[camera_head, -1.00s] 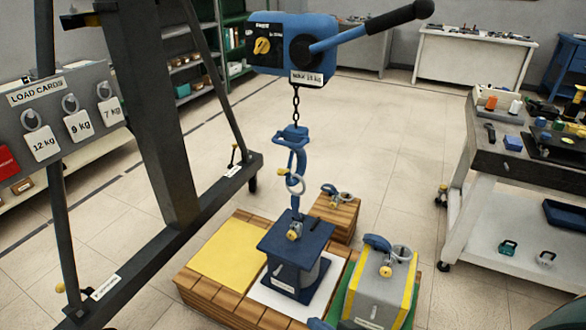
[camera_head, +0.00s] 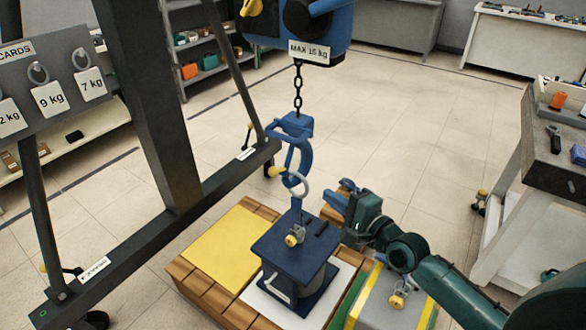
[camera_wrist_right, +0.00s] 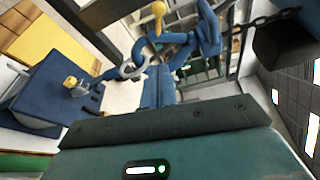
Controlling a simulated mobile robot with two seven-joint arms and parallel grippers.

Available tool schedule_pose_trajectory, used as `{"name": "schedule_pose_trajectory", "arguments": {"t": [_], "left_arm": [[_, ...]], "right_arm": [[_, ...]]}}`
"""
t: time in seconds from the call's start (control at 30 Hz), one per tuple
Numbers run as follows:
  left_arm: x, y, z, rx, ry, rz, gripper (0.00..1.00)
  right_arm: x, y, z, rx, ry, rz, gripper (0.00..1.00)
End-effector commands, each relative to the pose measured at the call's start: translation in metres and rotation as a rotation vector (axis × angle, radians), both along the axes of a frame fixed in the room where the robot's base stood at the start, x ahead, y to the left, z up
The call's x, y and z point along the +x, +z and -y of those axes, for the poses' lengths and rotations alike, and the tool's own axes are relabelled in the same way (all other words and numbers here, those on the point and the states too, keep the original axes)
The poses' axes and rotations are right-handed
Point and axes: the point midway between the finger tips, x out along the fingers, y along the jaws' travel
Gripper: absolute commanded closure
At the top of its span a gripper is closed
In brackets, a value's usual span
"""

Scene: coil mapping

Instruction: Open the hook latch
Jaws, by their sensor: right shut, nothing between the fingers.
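The blue crane hook (camera_head: 303,152) hangs from a chain above the dark blue coil block (camera_head: 290,250). A yellow-knobbed latch (camera_head: 276,171) sticks out to the left at its opening. A pale ring (camera_head: 297,184) hangs at the hook's lower part. The right wrist view shows the hook (camera_wrist_right: 203,35), the yellow knob (camera_wrist_right: 158,8) and the ring (camera_wrist_right: 133,62) beyond the fingers. My right gripper (camera_head: 333,204) is shut and empty, right of and slightly below the hook, apart from it. Its blue fingers (camera_wrist_right: 160,88) point toward the hook. My left gripper is not in view.
The blue hoist (camera_head: 310,20) is above. A dark frame post (camera_head: 165,110) stands left, with load cards (camera_head: 50,98). A wooden pallet (camera_head: 200,290) with a yellow pad (camera_head: 228,247) lies below. A grey-yellow block (camera_head: 385,305) sits beneath my right arm. A workbench (camera_head: 560,165) stands right.

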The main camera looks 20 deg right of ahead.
Motion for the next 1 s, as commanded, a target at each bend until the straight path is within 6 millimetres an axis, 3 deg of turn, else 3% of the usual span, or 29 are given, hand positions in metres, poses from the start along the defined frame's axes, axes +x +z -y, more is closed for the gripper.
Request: {"name": "schedule_pose_trajectory", "arguments": {"t": [0.27, 0.73, 1.0], "left_arm": [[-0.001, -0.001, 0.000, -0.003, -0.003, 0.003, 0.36], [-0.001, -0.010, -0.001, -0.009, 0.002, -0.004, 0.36], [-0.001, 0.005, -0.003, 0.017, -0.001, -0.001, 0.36]], "right_arm": [[0.015, 0.004, 0.000, 0.052, -0.006, -0.002, 1.00], [0.100, -0.003, -0.030, 0.047, -0.006, -0.001, 1.00], [0.096, 0.005, -0.064, 0.050, -0.005, -0.004, 1.00]]}}
